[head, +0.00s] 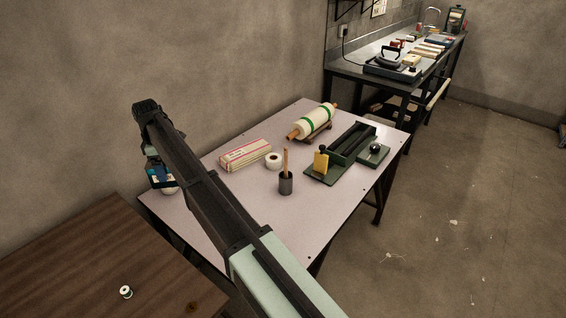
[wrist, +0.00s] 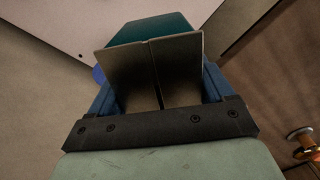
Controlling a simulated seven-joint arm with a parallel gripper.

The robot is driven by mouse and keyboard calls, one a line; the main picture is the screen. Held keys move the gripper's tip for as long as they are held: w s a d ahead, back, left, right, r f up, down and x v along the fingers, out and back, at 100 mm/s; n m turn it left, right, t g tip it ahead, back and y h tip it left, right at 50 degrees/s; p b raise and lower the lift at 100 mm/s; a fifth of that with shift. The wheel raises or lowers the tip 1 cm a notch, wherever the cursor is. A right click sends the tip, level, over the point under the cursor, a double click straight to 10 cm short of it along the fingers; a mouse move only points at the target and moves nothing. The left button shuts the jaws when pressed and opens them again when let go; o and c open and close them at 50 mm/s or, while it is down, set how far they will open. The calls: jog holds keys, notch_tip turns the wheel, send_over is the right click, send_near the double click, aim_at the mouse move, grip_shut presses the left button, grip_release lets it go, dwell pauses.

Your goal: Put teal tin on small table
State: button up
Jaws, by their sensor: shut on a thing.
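The teal tin (wrist: 165,26) shows at the top of the wrist view, just beyond the two flat finger plates of my gripper (wrist: 149,42). The plates are close together and shut on the tin, and they hide most of it. In the head view my gripper (head: 162,181) hangs at the far left end of the pale table (head: 225,205), near the gap beside the dark wooden table (head: 75,255). The tin's outline is too small to make out there. I cannot tell for certain which table is the small one.
A thread spool (head: 126,292) stands on the wooden table, otherwise mostly clear. A wall runs behind.

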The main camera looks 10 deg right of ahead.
jog(key=s+d+f+m, duration=0.1)
jog(key=s+d+m, duration=0.2)
jog(key=d, duration=0.5)
jog(key=s+d+f+m, duration=0.2)
jog(key=s+d+m, duration=0.2)
jog(key=d+m, duration=0.2)
jog(key=shift+s+d+f+m, duration=0.25)
jog(key=shift+d+m, duration=0.05)
jog(key=shift+d, duration=0.8)
jog(key=shift+f, duration=5)
jog(key=shift+f, duration=0.15)
jog(key=o, duration=1.1)
jog(key=shift+o, duration=0.2)
notch_tip(320, 180, up, 12)
jog(key=shift+r, duration=0.2)
